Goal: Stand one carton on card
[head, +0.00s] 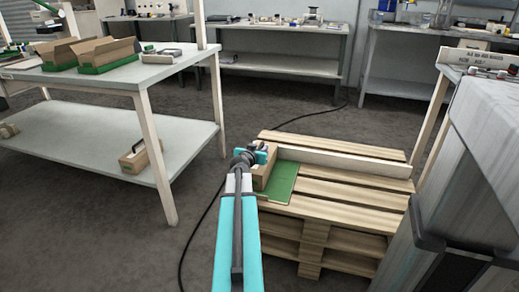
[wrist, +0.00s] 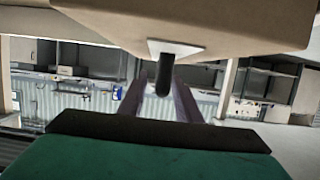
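In the head view, a brown carton (head: 266,174) is at the left part of the pallet top, by the green card (head: 283,182). Whether it rests on the card or is held just above it I cannot tell. My gripper (head: 262,155) is at the carton's upper left, and its fingers are too small to read there. In the wrist view, a large brown carton face (wrist: 200,22) fills the top, with a white plate and a dark rod. A dark green surface with a black edge fills the bottom; I cannot tell what it is.
The card lies on a wooden pallet stack (head: 340,187) with an upright board (head: 345,162) across it. A workbench (head: 165,72) at left holds more cartons (head: 100,50), with another carton (head: 140,158) on its lower shelf. A grey machine (head: 480,150) stands at right.

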